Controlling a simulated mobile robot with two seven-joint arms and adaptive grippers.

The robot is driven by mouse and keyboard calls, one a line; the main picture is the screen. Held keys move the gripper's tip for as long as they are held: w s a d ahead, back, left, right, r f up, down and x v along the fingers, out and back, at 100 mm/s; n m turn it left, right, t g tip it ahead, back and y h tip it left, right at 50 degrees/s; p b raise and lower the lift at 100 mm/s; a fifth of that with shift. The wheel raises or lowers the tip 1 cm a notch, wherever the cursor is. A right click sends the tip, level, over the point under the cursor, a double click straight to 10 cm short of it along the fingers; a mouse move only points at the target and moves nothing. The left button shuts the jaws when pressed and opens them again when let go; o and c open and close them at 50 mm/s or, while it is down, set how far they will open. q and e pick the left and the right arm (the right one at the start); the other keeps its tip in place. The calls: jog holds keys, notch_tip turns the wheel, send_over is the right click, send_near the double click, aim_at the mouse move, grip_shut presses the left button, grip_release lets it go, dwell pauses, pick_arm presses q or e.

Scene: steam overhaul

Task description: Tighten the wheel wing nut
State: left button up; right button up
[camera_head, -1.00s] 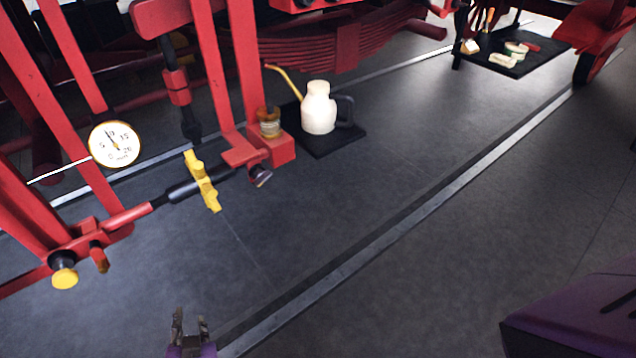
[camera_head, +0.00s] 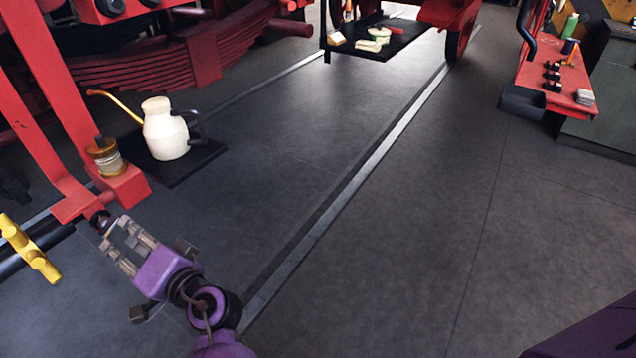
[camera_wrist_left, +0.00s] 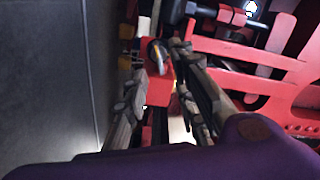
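A yellow wing-shaped piece (camera_head: 28,250) sits on a dark horizontal rod at the left edge of the head view, partly cut off. Right of it is a red block (camera_head: 123,187) with a small dark metal fitting (camera_head: 98,222) below it; I cannot tell which one is the wheel wing nut. My purple left gripper (camera_head: 113,236) points up-left at this fitting, its fingers apart. In the left wrist view, the open fingers (camera_wrist_left: 157,88) straddle the view of the red block (camera_wrist_left: 160,90) and a shiny fitting (camera_wrist_left: 157,55). Contact cannot be told. My right gripper is not in view.
An amber-capped jar (camera_head: 106,158) sits on the red block. A cream oil can (camera_head: 165,132) stands on a dark mat (camera_head: 200,157) just behind. A black tray (camera_head: 395,40) and a red shelf (camera_head: 545,85) are farther back. The floor in the middle is clear.

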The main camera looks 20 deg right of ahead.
aim_at(113, 226)
pick_arm(q)
jog(key=x, duration=0.5)
jog(key=shift+w+a+p, duration=0.15)
jog(key=shift+w+p, duration=0.2)
jog(key=shift+p, duration=0.05)
grip_shut()
